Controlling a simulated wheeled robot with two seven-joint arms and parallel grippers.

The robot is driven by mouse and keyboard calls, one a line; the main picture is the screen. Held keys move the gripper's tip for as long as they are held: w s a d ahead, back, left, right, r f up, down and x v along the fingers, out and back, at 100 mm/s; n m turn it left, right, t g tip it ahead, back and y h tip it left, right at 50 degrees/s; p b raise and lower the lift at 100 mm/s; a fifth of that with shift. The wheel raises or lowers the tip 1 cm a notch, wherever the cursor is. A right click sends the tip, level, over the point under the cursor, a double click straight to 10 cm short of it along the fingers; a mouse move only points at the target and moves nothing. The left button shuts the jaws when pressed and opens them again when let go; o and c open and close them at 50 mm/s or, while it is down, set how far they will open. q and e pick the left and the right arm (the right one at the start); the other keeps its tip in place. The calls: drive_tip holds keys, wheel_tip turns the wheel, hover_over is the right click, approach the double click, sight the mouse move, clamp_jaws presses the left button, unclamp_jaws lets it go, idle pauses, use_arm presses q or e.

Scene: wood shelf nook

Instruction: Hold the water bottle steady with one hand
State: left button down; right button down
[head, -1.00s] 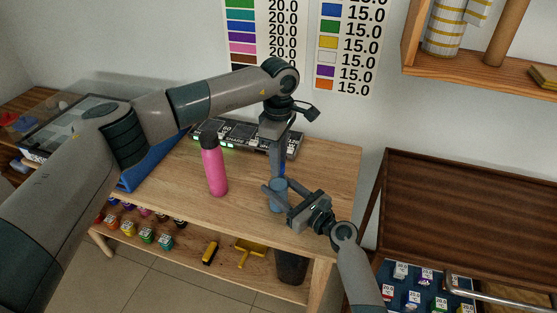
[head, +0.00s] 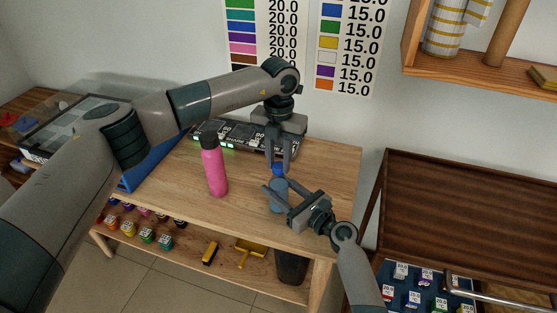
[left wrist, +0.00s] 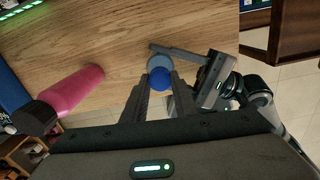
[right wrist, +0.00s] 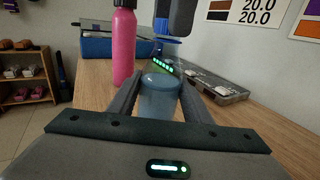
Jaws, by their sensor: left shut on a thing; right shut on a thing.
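The water bottle (head: 278,197) is translucent blue and stands upright near the right end of the wooden table. My right gripper (head: 277,193) is shut around its body; the right wrist view shows the bottle (right wrist: 160,97) between both fingers. My left gripper (head: 278,163) points down from above and is shut on a blue cap (head: 278,169). The cap also shows in the left wrist view (left wrist: 160,78), over the bottle.
A pink bottle with a black lid (head: 214,170) stands upright to the left on the table (head: 325,170). A dark device with green lights (head: 230,134) lies behind. A brown tray rack (head: 450,200) stands at the right. Bare tabletop lies between the two bottles.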

use_arm(q)
drive_tip(key=n, duration=0.4)
drive_tip(key=shift+n, duration=0.4)
drive_tip(key=n, duration=0.8)
drive_tip(key=shift+n, duration=0.4)
drive_tip(key=n, duration=0.5)
drive_tip(key=shift+n, duration=0.3)
drive_tip(key=shift+r, duration=0.3)
drive_tip(key=shift+r, duration=0.75)
drive_tip(key=shift+r, duration=0.15)
